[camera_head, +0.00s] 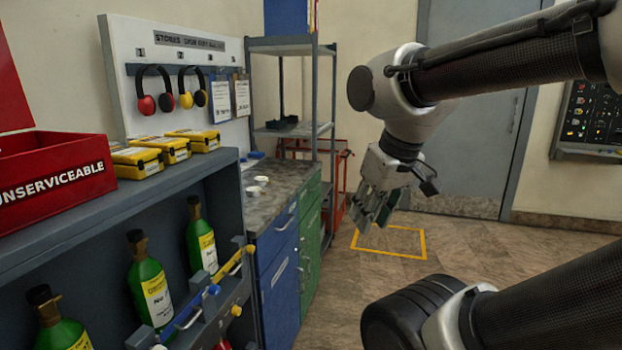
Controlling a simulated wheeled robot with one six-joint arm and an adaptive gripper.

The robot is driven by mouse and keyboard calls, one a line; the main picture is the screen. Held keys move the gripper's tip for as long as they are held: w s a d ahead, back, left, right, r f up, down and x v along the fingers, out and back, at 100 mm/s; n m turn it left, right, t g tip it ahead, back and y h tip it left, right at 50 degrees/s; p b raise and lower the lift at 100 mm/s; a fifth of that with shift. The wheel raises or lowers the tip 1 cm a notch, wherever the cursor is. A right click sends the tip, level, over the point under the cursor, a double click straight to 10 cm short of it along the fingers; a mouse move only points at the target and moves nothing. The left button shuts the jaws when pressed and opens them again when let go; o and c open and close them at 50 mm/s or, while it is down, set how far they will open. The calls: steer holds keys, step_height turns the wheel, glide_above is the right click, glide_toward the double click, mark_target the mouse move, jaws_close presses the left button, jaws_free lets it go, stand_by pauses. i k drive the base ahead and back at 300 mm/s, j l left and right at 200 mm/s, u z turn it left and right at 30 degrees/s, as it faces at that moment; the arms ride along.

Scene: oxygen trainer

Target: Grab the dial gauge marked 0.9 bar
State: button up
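Small round whitish objects, possibly dial gauges (261,181), lie on the dark worktop of the blue and green cabinet. They are too small to read, so I cannot tell whether one is marked 0.9 bar. My gripper (373,212) hangs in the air to the right of the worktop, apart from it, with its fingers pointing down. Nothing shows held in it, but the gap between its fingers is unclear.
A grey shelf (100,212) with green bottles (150,285), yellow cases (193,140) and a red UNSERVICEABLE bin (55,180) stands at left. A metal rack (318,90) rises behind the worktop (285,183). Floor around the yellow outline (425,243) is clear.

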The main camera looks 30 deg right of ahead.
mark_target(262, 180)
steer(key=z, duration=0.3)
steer(key=u, duration=0.5)
steer(key=i+l+u, duration=0.15)
steer(key=u, duration=0.15)
steer(key=i+l+u, duration=0.1)
steer(key=l+u, duration=0.2)
steer(key=i+l+u, duration=0.1)
steer(key=l+u, duration=0.15)
steer(key=l, duration=0.2)
steer(key=i+l+u, duration=0.15)
steer(key=l, duration=0.6)
steer(key=i+l+u, duration=0.15)
steer(key=l, duration=0.6)
steer(key=l+u, duration=0.15)
steer(key=l, duration=1.15)
steer(key=i+l, duration=0.1)
steer(key=l, duration=0.4)
